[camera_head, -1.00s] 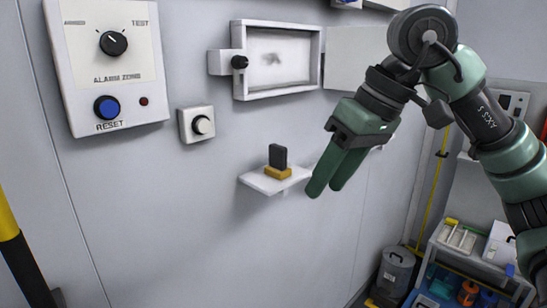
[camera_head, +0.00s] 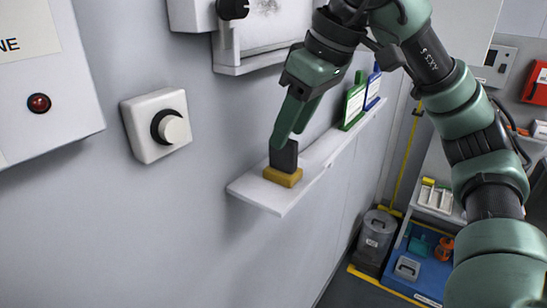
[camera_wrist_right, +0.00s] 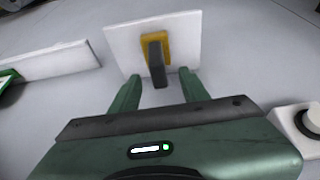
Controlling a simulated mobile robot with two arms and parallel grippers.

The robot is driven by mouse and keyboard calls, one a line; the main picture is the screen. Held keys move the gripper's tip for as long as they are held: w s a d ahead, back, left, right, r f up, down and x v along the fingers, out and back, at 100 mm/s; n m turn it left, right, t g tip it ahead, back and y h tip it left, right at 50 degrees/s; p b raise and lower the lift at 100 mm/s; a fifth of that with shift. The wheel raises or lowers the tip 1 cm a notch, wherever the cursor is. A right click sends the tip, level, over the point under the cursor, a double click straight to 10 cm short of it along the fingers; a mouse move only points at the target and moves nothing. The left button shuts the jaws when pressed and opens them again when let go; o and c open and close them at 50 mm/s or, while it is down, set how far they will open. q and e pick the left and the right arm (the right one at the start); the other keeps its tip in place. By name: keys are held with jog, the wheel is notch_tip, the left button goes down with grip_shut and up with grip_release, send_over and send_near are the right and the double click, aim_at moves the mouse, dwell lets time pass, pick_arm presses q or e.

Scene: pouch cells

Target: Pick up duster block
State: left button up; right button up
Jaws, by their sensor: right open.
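The duster block has a dark upright handle (camera_head: 284,156) on a yellow base (camera_head: 282,177). It stands upright on a small white shelf (camera_head: 255,198) on the grey wall. My right gripper (camera_head: 285,140) is open, coming down at the block from above, its fingers partly covering the handle's top in the head view. In the right wrist view the dark handle (camera_wrist_right: 157,62) points toward the gap between the open fingers (camera_wrist_right: 159,84), with the yellow base behind it on the white shelf (camera_wrist_right: 120,42). The fingers are not closed on it. My left gripper is not in view.
A white knob box (camera_head: 155,125) and a panel with a red lamp (camera_head: 39,103) are on the wall at left. Green-framed (camera_head: 354,100) and blue-framed (camera_head: 373,86) cards stand beyond the block. A grey bin (camera_head: 376,240) and a cart are lower right.

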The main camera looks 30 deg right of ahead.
aim_at(289, 140)
jog(key=shift+s+f, duration=0.4)
jog(key=shift+w+f+p, duration=0.3)
jog(key=shift+f+p, duration=0.15)
jog(key=shift+f, duration=0.1)
jog(key=x, duration=0.3)
jog(key=shift+w+d+r+p, duration=0.1)
jog(key=shift+w+p, duration=0.25)
jog(key=shift+p, duration=0.05)
jog(key=shift+w+f, duration=0.15)
jog(key=shift+f, duration=0.35)
jog(key=c, duration=0.8)
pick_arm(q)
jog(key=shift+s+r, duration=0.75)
pick_arm(e)
grip_shut()
